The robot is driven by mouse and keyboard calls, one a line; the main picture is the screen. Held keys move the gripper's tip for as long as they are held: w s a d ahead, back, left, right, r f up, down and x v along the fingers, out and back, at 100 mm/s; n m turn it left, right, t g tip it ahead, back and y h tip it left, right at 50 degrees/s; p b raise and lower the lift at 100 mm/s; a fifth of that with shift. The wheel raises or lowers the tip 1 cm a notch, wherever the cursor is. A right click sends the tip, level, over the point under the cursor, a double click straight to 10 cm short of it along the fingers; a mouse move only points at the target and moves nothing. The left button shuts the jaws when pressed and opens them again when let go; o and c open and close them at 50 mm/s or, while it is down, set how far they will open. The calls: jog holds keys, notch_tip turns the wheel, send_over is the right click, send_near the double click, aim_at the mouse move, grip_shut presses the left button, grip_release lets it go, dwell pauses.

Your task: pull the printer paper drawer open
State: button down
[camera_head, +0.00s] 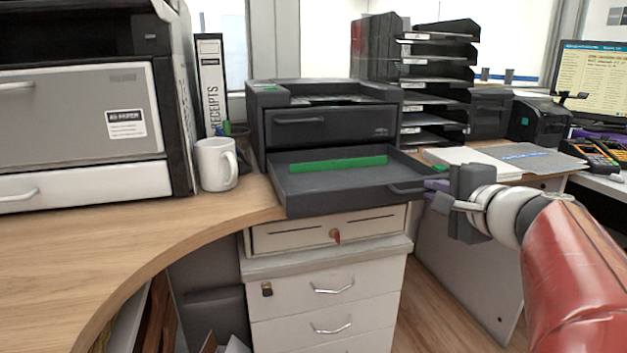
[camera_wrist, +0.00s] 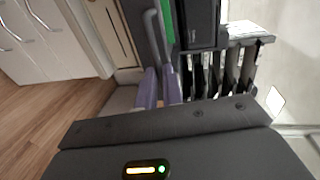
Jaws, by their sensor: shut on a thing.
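The dark grey printer (camera_head: 330,125) stands on the counter. Its lower paper drawer (camera_head: 340,192) is pulled well out toward the front, with a green strip (camera_head: 325,164) inside. The drawer handle (camera_head: 405,189) is a bar at the right of the drawer front. My gripper (camera_head: 434,188), with purple fingers, comes from the right and is shut on this handle. In the wrist view, the grey handle (camera_wrist: 153,30) runs down between the two fingers (camera_wrist: 160,80). The exact contact is partly hidden.
A white mug (camera_head: 216,165) and a receipts binder (camera_head: 211,90) stand left of the printer. A large printer (camera_head: 85,110) fills the left. Paper trays (camera_head: 437,90) stand behind right. White cabinet drawers (camera_head: 325,295) lie below; open floor shows to the right.

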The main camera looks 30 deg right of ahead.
jog(key=shift+s+a, duration=0.1)
jog(key=shift+s, duration=0.2)
jog(key=c, duration=1.5)
grip_release()
jog(key=shift+c, duration=0.2)
